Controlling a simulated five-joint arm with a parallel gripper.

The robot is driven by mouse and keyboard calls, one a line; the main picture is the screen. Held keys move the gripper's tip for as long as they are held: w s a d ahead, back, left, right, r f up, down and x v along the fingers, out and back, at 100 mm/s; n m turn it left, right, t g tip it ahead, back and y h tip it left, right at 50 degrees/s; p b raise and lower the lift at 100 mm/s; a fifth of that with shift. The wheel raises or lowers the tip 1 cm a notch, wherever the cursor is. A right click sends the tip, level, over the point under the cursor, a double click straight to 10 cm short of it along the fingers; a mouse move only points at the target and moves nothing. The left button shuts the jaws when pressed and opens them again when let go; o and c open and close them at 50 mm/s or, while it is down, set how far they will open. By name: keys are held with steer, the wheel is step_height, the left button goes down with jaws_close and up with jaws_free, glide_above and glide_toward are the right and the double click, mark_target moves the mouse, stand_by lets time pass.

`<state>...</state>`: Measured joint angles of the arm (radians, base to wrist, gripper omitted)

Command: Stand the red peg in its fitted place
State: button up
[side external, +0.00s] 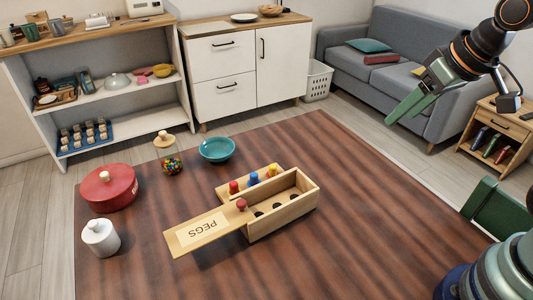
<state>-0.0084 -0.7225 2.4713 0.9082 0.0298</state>
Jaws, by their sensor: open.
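The red peg (233,187) stands at the left end of a low wooden strip behind the peg box, beside a blue peg (254,179) and a yellow peg (271,171). The wooden peg box (283,221) is open at the top, with dark round holes inside. A panel marked PEGS (200,232) extends from its left end, with a reddish knob (241,204) near the box. My gripper (405,108), with green fingers, is open and empty, high at the right, well away from the pegs. The peg bottoms are partly hidden by the box.
On the brown table (330,255) are a red lidded pot (109,190), a white lidded jar (101,239), a candy jar (170,160) and a teal bowl (217,149). A green block-like object (496,208) is at the right. The table right of the box is clear.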

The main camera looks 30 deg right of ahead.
steer(key=w+a+r+m+g, duration=0.1)
steer(key=w+a+r+m, duration=0.25)
steer(key=w, duration=0.35)
steer(key=m+g, duration=0.5)
steer(key=m, duration=0.6)
glide_above(233, 183)
step_height(233, 183, down, 20)
steer(key=shift+a+r, duration=0.15)
steer(key=shift+r, duration=0.05)
steer(key=shift+d+f, duration=0.2)
steer(key=shift+f, duration=2.7)
steer(key=shift+c, duration=0.3)
jaws_close()
